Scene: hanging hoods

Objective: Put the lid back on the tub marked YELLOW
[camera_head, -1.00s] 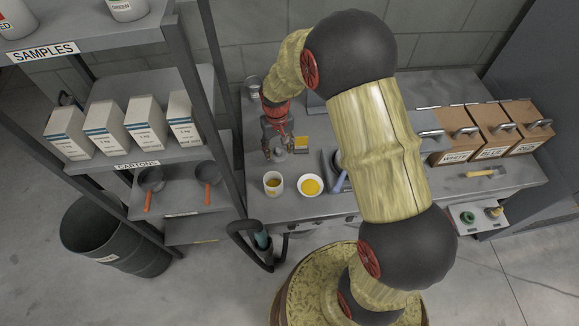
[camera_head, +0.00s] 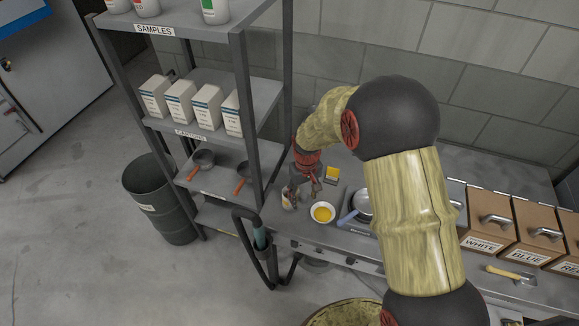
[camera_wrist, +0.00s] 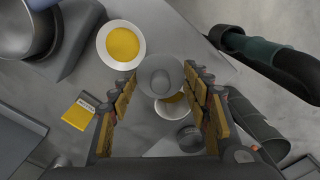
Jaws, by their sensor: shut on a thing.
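My gripper (camera_head: 303,190) is shut on a grey round lid (camera_wrist: 162,76), which has a small central knob and sits between the fingertips in the wrist view. A small pale tub (camera_head: 288,199) stands on the bench at the gripper's fingers. In the wrist view the tub (camera_wrist: 174,104) shows yellow contents and is partly hidden behind the lid. The lid appears over part of its mouth; I cannot tell whether they touch. The tub's marking is not readable. A yellow card with a small label (camera_wrist: 80,110) lies nearby, also in the head view (camera_head: 332,174).
A white bowl with yellow contents (camera_head: 322,212) stands right beside the tub. A pan (camera_head: 362,204) is farther right. A hose (camera_head: 258,236) hangs at the bench's left end. The shelf rack (camera_head: 240,95) stands close left. Brown boxes (camera_head: 488,222) line the right.

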